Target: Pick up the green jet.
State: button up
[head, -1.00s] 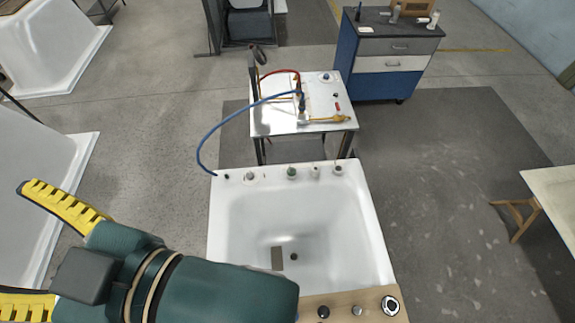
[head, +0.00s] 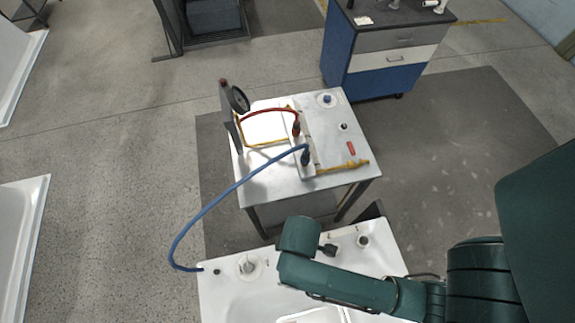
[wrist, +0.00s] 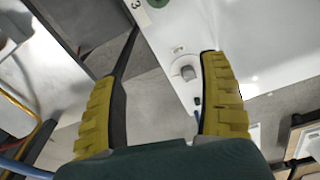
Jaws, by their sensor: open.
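My gripper (wrist: 160,70) is open in the wrist view, its two yellow ribbed fingers spread wide with nothing held between them. A green round part, apparently the green jet (wrist: 157,3), shows at the top edge of the wrist view, cut off, on the white tub rim beyond my fingertips. A grey-white jet (wrist: 187,73) sits on the rim near my right finger.
The white tub (head: 232,300) has other fittings on its rim, including a white one (head: 247,265) and another (head: 363,241). A blue hose (head: 215,205) runs from the rim to the small table (head: 268,187) behind. A blue drawer cabinet (head: 370,77) stands farther back.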

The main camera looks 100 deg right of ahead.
jog(key=shift+m+g, duration=0.4)
jog(key=s+f+b, duration=0.1)
jog(key=f, duration=0.5)
jog(key=s+a+f+b, duration=0.1)
jog(key=s+f, duration=0.1)
jog(key=f, duration=0.4)
jog(key=s+f, duration=0.1)
jog(key=f, duration=0.6)
jog(key=shift+s+a+b, duration=0.15)
jog(key=shift+b, duration=0.25)
jog(key=c, duration=1.3)
